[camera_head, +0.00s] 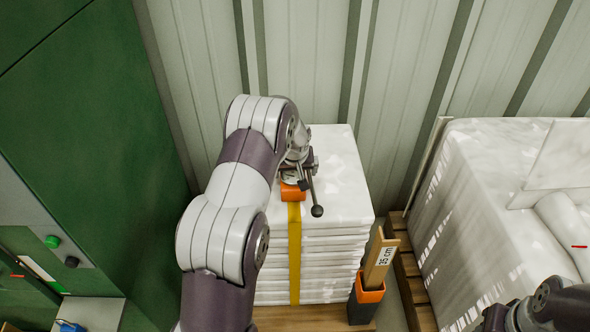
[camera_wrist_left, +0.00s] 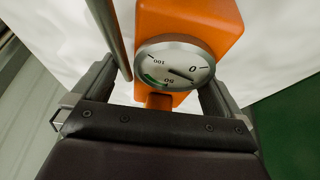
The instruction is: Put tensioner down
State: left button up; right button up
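The tensioner (camera_head: 293,193) is an orange tool on top of the stack of white bags (camera_head: 341,180), at the upper end of a yellow strap (camera_head: 294,250). Its lever ends in a black ball knob. In the left wrist view the tensioner (camera_wrist_left: 190,22) shows its orange body, a round dial and a grey lever bar. My left gripper (camera_wrist_left: 155,95) is around the dial end, its fingers spread wide with a visible gap on the lever side. In the head view my left arm partly hides the tool. My right arm shows at the lower right; its fingers cannot be made out.
A wooden block marked 25 cm (camera_head: 380,257) stands in a black and orange holder (camera_head: 366,297) beside the stack. A white-wrapped load (camera_head: 465,170) stands on the right. A green cabinet (camera_head: 90,120) is on the left and a ribbed wall (camera_head: 410,80) behind.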

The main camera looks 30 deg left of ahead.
pick_arm(q)
jog(key=v, duration=1.2)
jog(key=s+d+m+g, duration=0.1)
jog(key=s+d+m, duration=0.1)
jog(key=s+d, duration=0.3)
jog(key=s+d+m+h, duration=0.1)
jog(key=s+d, duration=0.3)
jog(key=s, duration=0.6)
jog(key=s+d+m+g+h, duration=0.1)
jog(key=s+d+m, duration=0.2)
jog(key=s+d, duration=0.2)
jog(key=s, duration=0.3)
jog(key=shift+s+d+f+m+g+p, duration=0.3)
jog(key=shift+d+m+p, duration=0.05)
jog(key=shift+m+p, duration=0.05)
